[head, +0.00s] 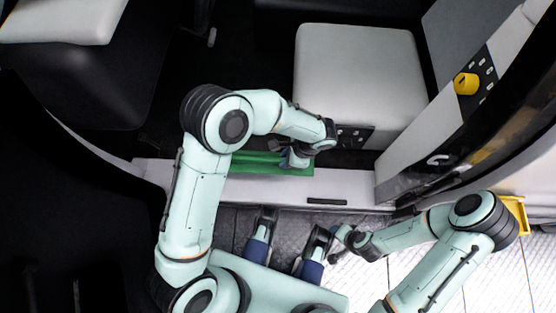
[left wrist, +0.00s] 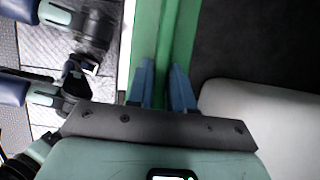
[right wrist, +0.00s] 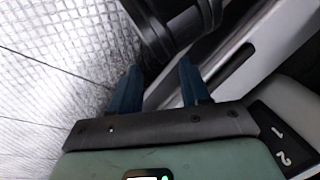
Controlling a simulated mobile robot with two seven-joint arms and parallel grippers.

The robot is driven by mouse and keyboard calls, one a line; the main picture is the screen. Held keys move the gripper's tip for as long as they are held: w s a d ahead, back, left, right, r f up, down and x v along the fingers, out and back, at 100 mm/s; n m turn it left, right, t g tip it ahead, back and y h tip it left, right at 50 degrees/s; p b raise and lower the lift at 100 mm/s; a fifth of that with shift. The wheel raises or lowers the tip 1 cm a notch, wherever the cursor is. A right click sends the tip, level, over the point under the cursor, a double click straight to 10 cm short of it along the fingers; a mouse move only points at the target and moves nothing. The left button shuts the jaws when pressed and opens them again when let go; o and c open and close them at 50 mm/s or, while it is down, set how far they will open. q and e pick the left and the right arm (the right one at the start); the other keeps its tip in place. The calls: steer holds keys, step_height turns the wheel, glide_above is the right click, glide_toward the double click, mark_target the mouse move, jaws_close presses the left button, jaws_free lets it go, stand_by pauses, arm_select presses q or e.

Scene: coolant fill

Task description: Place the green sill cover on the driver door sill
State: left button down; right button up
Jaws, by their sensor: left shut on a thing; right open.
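The green sill cover (head: 240,166) is a long, narrow strip along the inner edge of the pale door sill (head: 345,188) in the head view. My left gripper (head: 297,158) is shut on the cover near its right end. The left wrist view shows the cover (left wrist: 163,35) running between the blue fingers (left wrist: 164,82). My forearm hides part of the cover, and I cannot tell whether its underside touches the sill. My right gripper (head: 342,238) is open and empty, low outside the sill; its spread fingers (right wrist: 158,78) show in the right wrist view.
A pale seat (head: 360,75) stands just inside the sill. The open door (head: 440,130) with a yellow knob (head: 466,83) is at the right. A yellow bin (head: 516,212) is at the right edge. The quilted floor (head: 355,285) lies outside the sill.

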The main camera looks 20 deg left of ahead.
arm_select(q)
step_height(320, 180, down, 13)
steer(key=b, duration=0.3)
steer(key=shift+f+b, duration=0.75)
steer(key=shift+f, duration=1.9)
arm_select(e)
step_height(320, 180, down, 7)
steer(key=d, duration=0.2)
steer(key=shift+d+m+h, duration=0.3)
steer(key=shift+d, duration=0.1)
steer(key=shift+r, duration=0.1)
arm_select(q)
steer(key=c, duration=1)
jaws_free()
arm_select(e)
steer(key=shift+s, duration=0.1)
arm_select(q)
steer(key=shift+r, duration=0.1)
